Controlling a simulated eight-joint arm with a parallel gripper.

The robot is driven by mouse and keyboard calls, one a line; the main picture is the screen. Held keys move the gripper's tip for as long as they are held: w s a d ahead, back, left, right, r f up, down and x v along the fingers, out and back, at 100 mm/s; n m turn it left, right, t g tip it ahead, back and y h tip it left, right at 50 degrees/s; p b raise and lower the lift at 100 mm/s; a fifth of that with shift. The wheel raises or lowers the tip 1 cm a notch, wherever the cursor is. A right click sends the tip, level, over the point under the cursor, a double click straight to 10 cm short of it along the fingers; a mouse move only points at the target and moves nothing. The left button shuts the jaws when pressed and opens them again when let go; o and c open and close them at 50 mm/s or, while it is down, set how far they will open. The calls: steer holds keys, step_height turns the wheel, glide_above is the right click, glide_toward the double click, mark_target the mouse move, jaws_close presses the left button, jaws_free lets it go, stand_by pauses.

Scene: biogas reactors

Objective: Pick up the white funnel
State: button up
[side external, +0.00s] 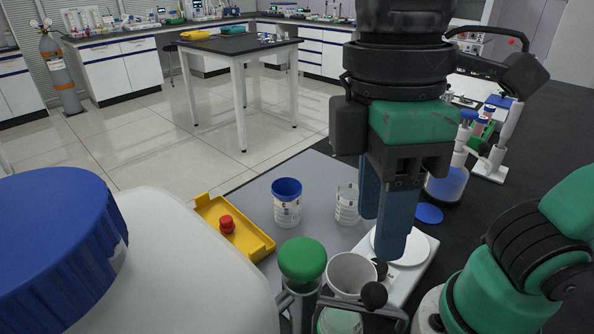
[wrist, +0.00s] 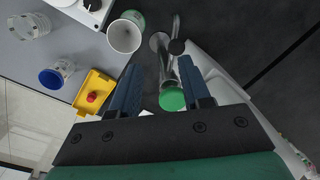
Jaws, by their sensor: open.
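A white, round, open-mouthed piece that looks like the white funnel (side external: 352,272) stands low at the front centre of the side view. It also shows in the wrist view (wrist: 123,36), mouth up, with a green part against its rim. Its lower end is hidden, so I cannot tell what it rests in. My gripper (side external: 380,238) points down above and behind the funnel in the side view. In the wrist view, my gripper (wrist: 161,65) is open with nothing between its blue fingertips, and the funnel lies ahead of the left finger, apart from it.
A green-capped vessel (side external: 303,262) and metal clamp (wrist: 160,45) stand close by. A large blue-capped white container (side external: 180,265) fills the left foreground.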

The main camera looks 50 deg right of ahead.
mark_target(368, 262)
steer(key=w+d+f+m+y, duration=0.3)
steer(key=d+f+m+y, duration=0.45)
steer(key=m, duration=0.65)
steer(key=shift+h, duration=0.65)
steer(key=shift+s+a+f, duration=0.1)
steer(key=shift+a+f, duration=0.1)
steer(key=shift+f, duration=0.85)
steer(key=shift+s+a+f, duration=0.1)
steer(key=shift+a+f, duration=0.05)
steer(key=shift+f, duration=0.95)
steer(key=shift+s+a+f, duration=0.1)
steer(key=shift+a+f, duration=0.1)
steer(key=shift+f, duration=0.85)
steer(key=shift+g, duration=0.3)
jaws_close()
